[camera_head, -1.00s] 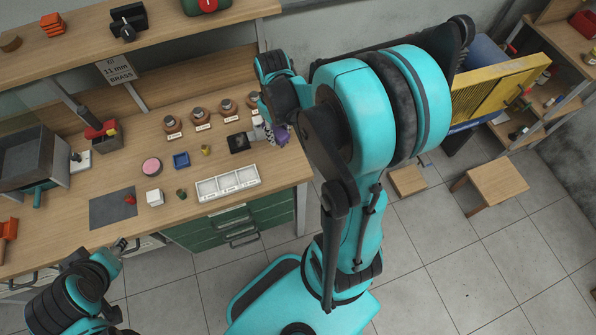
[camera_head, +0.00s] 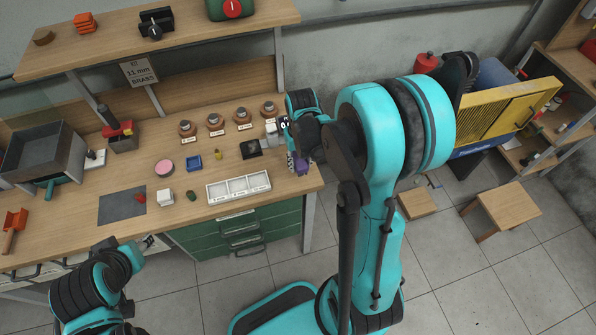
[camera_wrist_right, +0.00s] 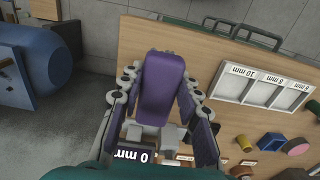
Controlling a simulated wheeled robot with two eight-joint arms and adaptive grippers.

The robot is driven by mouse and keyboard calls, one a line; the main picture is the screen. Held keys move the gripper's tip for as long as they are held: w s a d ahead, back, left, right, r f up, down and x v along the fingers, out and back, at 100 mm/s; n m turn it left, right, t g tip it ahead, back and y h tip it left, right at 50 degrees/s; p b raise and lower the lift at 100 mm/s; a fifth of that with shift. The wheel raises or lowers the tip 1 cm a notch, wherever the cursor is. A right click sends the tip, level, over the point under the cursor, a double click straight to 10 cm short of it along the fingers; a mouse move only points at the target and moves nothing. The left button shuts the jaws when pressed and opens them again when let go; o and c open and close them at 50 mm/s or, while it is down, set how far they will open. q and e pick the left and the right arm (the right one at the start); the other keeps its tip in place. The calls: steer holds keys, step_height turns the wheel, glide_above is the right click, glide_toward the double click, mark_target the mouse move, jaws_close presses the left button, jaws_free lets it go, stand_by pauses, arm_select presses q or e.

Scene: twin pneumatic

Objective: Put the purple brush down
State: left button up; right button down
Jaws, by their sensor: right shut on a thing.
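The purple brush (camera_wrist_right: 165,88) is between the fingers of my right gripper (camera_wrist_right: 162,100) in the right wrist view, its broad purple face toward the camera. In the head view the brush (camera_head: 301,166) shows as a small purple patch at the bench's right end, partly hidden by my right gripper (camera_head: 296,155). My right gripper is shut on it, over or close to the bench edge. Whether the brush touches the bench top cannot be told. My left gripper (camera_head: 147,242) is at the bench's front edge at lower left, too small to read its fingers.
The wooden bench (camera_head: 90,185) holds a white three-part tray (camera_head: 239,188), a dark square box (camera_head: 251,149) and several labelled round pieces (camera_head: 214,122). A grey mat (camera_head: 122,206) lies at left. Two stools (camera_head: 507,205) stand on the floor at right.

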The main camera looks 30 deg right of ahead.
steer(key=shift+w+a+f, duration=0.2)
steer(key=shift+w+f, duration=0.2)
steer(key=shift+w, duration=0.05)
step_height(320, 180, down, 4)
steer(key=shift+r+b, duration=0.25)
steer(key=shift+b, duration=0.5)
steer(key=shift+f, duration=0.15)
steer(key=shift+f, duration=0.15)
steer(key=c, duration=1.1)
jaws_free()
steer(key=shift+o, duration=0.2)
